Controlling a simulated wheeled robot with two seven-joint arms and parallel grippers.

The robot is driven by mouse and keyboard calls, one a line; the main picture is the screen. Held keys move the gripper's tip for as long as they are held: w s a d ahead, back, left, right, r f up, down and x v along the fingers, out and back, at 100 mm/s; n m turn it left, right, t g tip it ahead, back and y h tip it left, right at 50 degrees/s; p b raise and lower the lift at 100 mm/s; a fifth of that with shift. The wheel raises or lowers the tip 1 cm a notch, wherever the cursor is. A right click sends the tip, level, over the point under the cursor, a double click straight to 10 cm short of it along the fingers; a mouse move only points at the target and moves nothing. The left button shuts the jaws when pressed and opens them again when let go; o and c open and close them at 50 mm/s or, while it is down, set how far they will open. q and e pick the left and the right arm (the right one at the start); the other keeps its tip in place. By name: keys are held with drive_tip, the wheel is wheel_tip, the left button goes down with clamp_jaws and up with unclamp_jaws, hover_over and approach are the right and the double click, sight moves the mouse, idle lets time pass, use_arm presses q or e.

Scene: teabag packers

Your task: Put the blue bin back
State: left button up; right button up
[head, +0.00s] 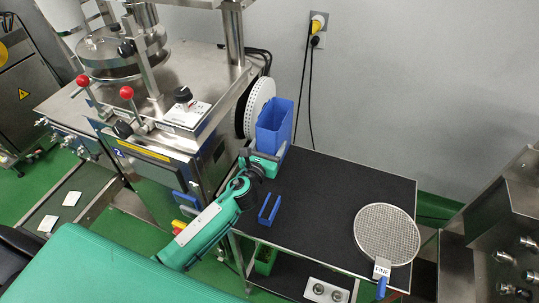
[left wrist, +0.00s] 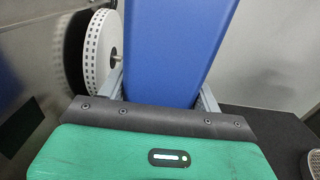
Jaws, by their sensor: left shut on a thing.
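The blue bin (head: 273,126) is upright at the back left of the black-topped table (head: 340,190), beside the steel machine. My left gripper (head: 266,155) is at the bin's near side, shut on it. In the left wrist view the blue bin (left wrist: 172,50) rises between the two grey fingers of my left gripper (left wrist: 160,95). Its lower part is hidden behind the gripper's dark edge, so I cannot tell whether it touches the table. My right gripper is not in view.
A white perforated reel (head: 260,104) is close to the bin's left; the wall is behind. A blue U-shaped holder (head: 269,208) lies on the table in front. A round mesh sieve (head: 387,233) lies at the right. The table's middle is clear.

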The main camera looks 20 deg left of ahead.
use_arm(q)
drive_tip(key=shift+f+b, duration=0.8)
drive_tip(key=shift+f, duration=1.2)
drive_tip(key=o, duration=1)
drive_tip(key=shift+f, duration=0.2)
drive_tip(key=o, duration=0.4)
drive_tip(key=shift+r, duration=0.15)
